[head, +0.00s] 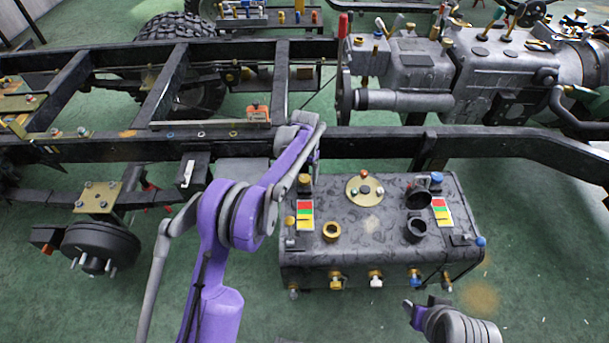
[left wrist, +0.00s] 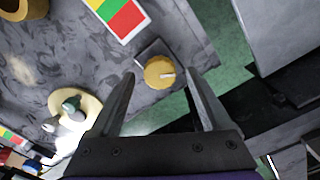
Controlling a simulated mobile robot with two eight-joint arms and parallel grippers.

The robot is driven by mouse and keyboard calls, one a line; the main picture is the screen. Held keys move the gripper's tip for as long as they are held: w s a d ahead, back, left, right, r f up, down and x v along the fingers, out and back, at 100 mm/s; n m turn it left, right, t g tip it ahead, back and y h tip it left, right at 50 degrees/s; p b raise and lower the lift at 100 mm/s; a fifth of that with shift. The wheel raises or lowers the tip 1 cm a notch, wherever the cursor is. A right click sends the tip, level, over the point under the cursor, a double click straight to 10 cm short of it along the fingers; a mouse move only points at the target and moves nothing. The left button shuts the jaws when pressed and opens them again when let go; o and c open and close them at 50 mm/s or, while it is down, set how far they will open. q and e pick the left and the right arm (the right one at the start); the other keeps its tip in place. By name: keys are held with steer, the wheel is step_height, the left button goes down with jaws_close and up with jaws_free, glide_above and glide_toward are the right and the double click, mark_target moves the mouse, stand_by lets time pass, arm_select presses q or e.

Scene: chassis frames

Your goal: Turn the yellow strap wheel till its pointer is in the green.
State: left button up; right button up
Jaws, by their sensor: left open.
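The yellow strap wheel (left wrist: 159,72) is a small round knob on a dark square plate in the left wrist view. A pale pointer bar on it points right in that view. A colour card (left wrist: 116,14) with red and green fields lies beside it; it also shows in the head view (head: 305,215). My left gripper (left wrist: 160,76) is open, its fingertips either side of the wheel. I cannot tell whether they touch it.
The wheel is on a grey tank (head: 372,258) with brass and dark fillers, a round yellow disc (head: 365,188) and a second colour card (head: 441,211). Small valves line its front. A black chassis rail (head: 375,145) runs behind it. Green floor is clear in front.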

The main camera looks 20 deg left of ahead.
mark_target(304, 178)
arm_select(q)
step_height(304, 178, up, 10)
steer(key=shift+p, duration=0.3)
stand_by(0.4)
step_height(304, 178, down, 11)
steer(key=b, duration=0.9)
steer(key=shift+r, duration=0.1)
jaws_close()
